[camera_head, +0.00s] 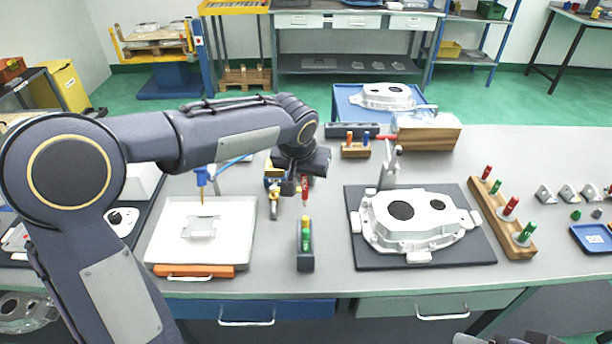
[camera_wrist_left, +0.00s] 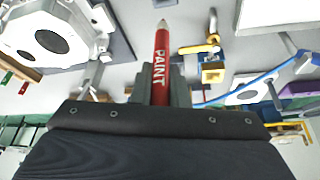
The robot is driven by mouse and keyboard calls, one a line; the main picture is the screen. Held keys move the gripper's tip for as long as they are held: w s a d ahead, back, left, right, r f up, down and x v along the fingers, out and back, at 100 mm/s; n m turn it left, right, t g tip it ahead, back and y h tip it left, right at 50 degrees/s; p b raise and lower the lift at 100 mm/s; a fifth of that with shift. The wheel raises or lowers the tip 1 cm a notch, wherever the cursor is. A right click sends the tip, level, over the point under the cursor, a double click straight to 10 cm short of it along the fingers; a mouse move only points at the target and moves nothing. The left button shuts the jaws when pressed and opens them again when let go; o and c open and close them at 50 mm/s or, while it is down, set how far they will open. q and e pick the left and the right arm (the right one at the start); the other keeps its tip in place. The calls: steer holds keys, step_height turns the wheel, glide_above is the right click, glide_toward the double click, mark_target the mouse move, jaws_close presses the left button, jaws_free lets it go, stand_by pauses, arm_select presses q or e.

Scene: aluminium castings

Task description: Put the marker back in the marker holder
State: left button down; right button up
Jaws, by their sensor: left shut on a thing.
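My left gripper (camera_head: 303,180) is shut on a red marker (camera_head: 304,190), held upright above the bench. In the left wrist view, the marker (camera_wrist_left: 161,62) carries the word PAINT and its pale tip points away from the gripper fingers (camera_wrist_left: 163,85). The marker holder (camera_head: 305,262) is a narrow dark grey block on the bench. A yellow and a green marker (camera_head: 306,232) show at it. The held marker is above and behind the holder, apart from it. Only a dark and pale part, probably my right gripper, shows at the bottom right edge; its fingers cannot be made out.
A white tray (camera_head: 160,250) lies left of the holder, and a brass-coloured valve (camera_head: 274,205) stands close beside the held marker. A casting (camera_head: 420,222) on a dark mat (camera_head: 480,250) lies right. A wooden plug rack (camera_head: 484,200) stands further right. Bench between holder and mat is clear.

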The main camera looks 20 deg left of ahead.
mark_target(306, 197)
arm_select(q)
steer(key=shift+f, duration=0.1)
steer(key=shift+f+b, duration=0.15)
steer(key=shift+b, duration=0.15)
steer(key=shift+f+b, duration=2.35)
steer(key=shift+f, duration=0.4)
steer(key=shift+f+b, duration=0.15)
steer(key=shift+b, duration=0.2)
steer(key=shift+f, duration=0.3)
steer(key=shift+f+b, duration=2.85)
steer(key=shift+f, duration=0.2)
steer(key=c, duration=1.3)
jaws_free()
steer(key=shift+c, duration=0.2)
